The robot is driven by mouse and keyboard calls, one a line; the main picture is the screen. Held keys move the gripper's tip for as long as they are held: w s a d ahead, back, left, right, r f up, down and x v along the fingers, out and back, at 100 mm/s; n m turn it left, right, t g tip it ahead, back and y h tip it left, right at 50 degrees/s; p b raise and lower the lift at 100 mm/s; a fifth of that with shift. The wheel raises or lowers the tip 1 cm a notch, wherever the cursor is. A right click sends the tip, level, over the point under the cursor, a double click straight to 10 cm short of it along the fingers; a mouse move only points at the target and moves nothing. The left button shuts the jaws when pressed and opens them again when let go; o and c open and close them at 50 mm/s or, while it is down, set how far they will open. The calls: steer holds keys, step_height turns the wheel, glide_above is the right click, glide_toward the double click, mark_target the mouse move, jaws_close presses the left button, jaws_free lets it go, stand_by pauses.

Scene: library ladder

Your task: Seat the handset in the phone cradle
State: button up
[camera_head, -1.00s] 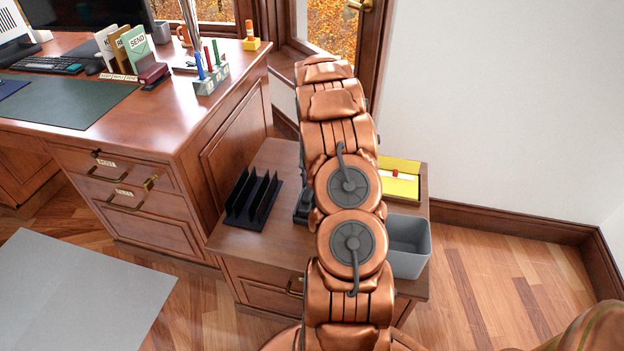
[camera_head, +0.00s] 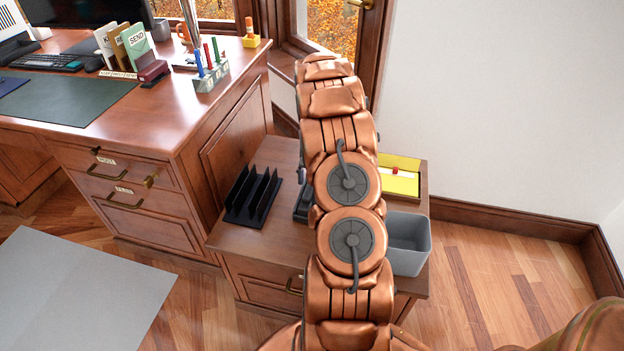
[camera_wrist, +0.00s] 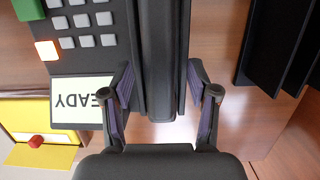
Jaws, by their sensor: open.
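The phone shows in the wrist view with a grey keypad (camera_wrist: 84,30), a lit orange key and a display (camera_wrist: 80,100) reading READY upside down. The dark, long handset (camera_wrist: 160,45) lies along the phone's right side, over the cradle area. I cannot tell whether it is fully down in the cradle. My gripper (camera_wrist: 160,82) is open, with one finger on each side of the handset's near end. I see no clear grip on it. In the head view my arm hides the gripper and most of the phone (camera_head: 301,207).
A black slotted rack (camera_head: 252,197) stands left of the phone on the side cabinet. A yellow box (camera_head: 400,185) with a red knob and a grey bin (camera_head: 408,245) are on the right. The large desk (camera_head: 150,120) stands to the left, holding several items.

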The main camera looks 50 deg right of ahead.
steer(key=v, duration=1.2)
steer(key=shift+f, duration=0.1)
steer(key=s+a+r+n, duration=0.2)
steer(key=a+r, duration=0.2)
steer(key=a, duration=0.5)
steer(key=s+a+r+n+g, duration=0.1)
steer(key=s+a+r+n, duration=0.15)
steer(key=a, duration=0.65)
steer(key=s+a+r+n, duration=0.2)
steer(key=a+r, duration=0.2)
steer(key=a, duration=0.4)
steer(key=s+a+n+h, duration=0.1)
steer(key=s+a+n, duration=0.2)
steer(key=s+a, duration=0.55)
steer(key=s+a+n+h, duration=0.1)
steer(key=s+a+n, duration=0.35)
steer(key=s, duration=0.75)
step_height(320, 180, up, 19)
steer(key=a+m+p, duration=0.1)
steer(key=p, duration=1.7)
steer(key=shift+s+a, duration=0.15)
steer(key=shift+a, duration=0.2)
